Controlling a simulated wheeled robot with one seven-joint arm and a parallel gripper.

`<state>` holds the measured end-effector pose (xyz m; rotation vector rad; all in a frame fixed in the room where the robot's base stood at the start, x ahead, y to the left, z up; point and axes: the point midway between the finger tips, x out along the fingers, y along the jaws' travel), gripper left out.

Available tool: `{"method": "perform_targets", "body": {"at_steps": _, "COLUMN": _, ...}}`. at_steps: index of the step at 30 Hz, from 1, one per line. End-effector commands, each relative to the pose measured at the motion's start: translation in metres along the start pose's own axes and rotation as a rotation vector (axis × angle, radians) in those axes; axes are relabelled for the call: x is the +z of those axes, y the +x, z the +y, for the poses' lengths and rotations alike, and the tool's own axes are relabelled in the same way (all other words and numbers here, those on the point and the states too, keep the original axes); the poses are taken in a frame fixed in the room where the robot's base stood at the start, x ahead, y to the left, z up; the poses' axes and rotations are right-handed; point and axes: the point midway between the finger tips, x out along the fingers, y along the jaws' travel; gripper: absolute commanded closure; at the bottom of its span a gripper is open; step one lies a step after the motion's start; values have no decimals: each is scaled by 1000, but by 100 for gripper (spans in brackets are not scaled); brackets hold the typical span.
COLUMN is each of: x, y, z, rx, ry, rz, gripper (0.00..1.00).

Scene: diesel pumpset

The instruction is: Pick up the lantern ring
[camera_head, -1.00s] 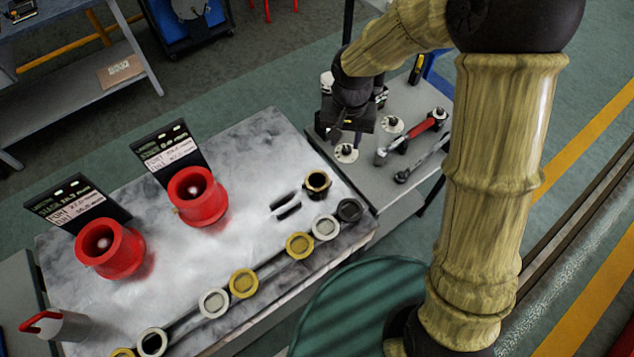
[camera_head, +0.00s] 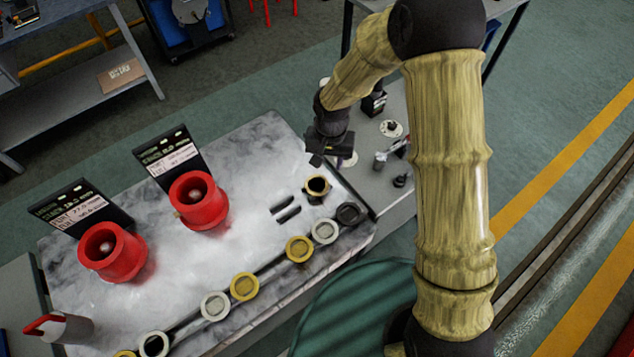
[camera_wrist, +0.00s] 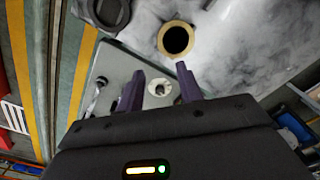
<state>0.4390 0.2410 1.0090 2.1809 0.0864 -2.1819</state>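A short brass-rimmed ring with a dark bore (camera_head: 317,187) stands alone near the right corner of the marble-topped table. It also shows in the wrist view (camera_wrist: 176,24), beyond my fingertips. Several flat rings lie in a row along the front edge, among them a white ring (camera_head: 325,230), a yellow ring (camera_head: 299,248) and a dark ring (camera_head: 349,213). I cannot tell for certain which is the lantern ring. My gripper (camera_head: 328,158) is above the table's far right edge, behind the brass-rimmed ring. In the wrist view its fingers (camera_wrist: 160,69) are apart, with nothing between them.
Two red flanged cylinders (camera_head: 199,205) (camera_head: 113,252) stand on the marble table (camera_head: 255,150) before dark sign boards (camera_head: 168,158) (camera_head: 80,208). Two small dark bars (camera_head: 287,209) lie left of the brass-rimmed ring. A grey side table (camera_head: 375,180) with tools adjoins the right.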

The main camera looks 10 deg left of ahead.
Motion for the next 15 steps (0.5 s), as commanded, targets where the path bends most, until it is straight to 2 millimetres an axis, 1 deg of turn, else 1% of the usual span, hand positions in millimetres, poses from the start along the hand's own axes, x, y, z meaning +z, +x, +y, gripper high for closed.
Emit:
{"method": "perform_targets", "body": {"at_steps": 6, "x": 1, "y": 32, "z": 0, "rx": 2, "ry": -1, "rz": -4, "gripper": 64}}
{"method": "perform_targets", "body": {"at_steps": 9, "x": 1, "y": 44, "z": 0, "rx": 2, "ry": -1, "rz": -3, "gripper": 64}}
{"method": "perform_targets", "body": {"at_steps": 12, "x": 1, "y": 51, "z": 0, "rx": 1, "ry": -1, "rz": -1, "gripper": 64}}
{"method": "perform_targets", "body": {"at_steps": 15, "x": 0, "y": 53, "z": 0, "rx": 0, "ry": 0, "rz": 0, "gripper": 64}}
